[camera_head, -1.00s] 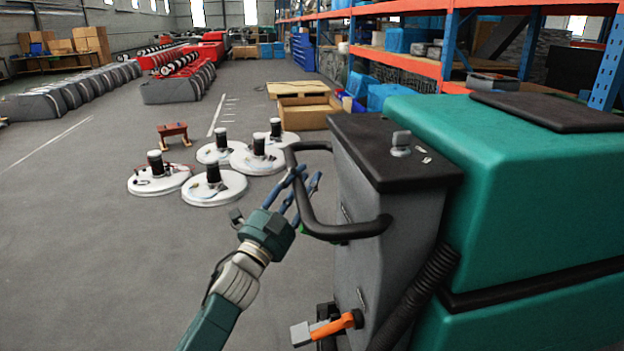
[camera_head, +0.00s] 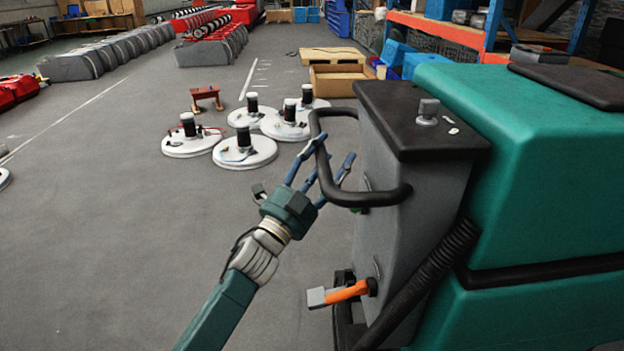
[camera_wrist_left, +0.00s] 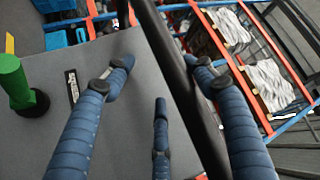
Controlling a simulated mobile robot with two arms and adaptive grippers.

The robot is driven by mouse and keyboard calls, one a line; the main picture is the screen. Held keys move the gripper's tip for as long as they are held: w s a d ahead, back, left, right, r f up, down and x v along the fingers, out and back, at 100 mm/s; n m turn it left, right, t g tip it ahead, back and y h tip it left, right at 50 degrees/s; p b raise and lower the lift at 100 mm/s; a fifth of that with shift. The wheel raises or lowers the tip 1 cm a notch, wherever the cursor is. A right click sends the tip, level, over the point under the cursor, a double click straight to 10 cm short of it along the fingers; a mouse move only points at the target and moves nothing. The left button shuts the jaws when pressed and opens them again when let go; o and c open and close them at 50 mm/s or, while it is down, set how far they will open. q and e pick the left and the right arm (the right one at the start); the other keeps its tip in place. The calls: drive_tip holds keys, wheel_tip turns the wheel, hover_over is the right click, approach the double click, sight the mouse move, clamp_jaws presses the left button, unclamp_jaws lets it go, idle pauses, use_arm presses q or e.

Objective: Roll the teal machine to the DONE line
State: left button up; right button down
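The teal machine (camera_head: 530,170) fills the right side of the head view, with a grey rear panel, a black top and a black looped handle (camera_head: 375,197) reaching left. My left gripper (camera_head: 328,165) is at the handle's left end. Its blue fingers are spread. In the left wrist view the black bar (camera_wrist_left: 176,62) runs between the fingers, which are not closed around it; contact cannot be told. My right gripper is not in view. No DONE lettering is legible on the floor.
Several white round discs with black motors (camera_head: 245,150) lie on the floor ahead, beside a small red-brown stool (camera_head: 206,95). A pallet (camera_head: 332,57) and a cardboard box (camera_head: 338,80) are behind them. Orange-and-blue shelving (camera_head: 440,30) stands right. Grey floor at left is open, with a white line (camera_head: 75,117).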

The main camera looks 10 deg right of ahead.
use_arm(q)
drive_tip(key=v, duration=0.9)
drive_tip(key=shift+a+f, duration=0.2)
drive_tip(key=shift+f, duration=0.05)
drive_tip(key=shift+w, duration=0.15)
